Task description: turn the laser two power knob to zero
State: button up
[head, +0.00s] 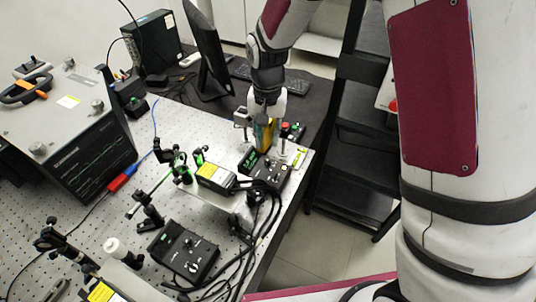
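My gripper (264,140) points down over the right end of the optical bench. Its fingers look spread apart, with a yellow object (265,133) showing between and behind them. A black control box (265,170) with a green-lit display and small knobs sits just below the fingertips. A second black control box (184,252) with knobs lies nearer the front of the bench. I cannot read which box belongs to laser two, and the knob settings are too small to tell. I cannot tell whether the fingers touch a knob.
Black cables (262,215) run along the bench's right edge. A small box with a red button (292,130) stands right of my gripper. Optics mounts and a large grey instrument (75,120) fill the left.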

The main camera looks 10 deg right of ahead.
aim_at(267, 159)
notch_tip(267, 159, down, 8)
jog(key=shift+f+p, duration=0.1)
jog(key=shift+p, duration=0.45)
grip_shut()
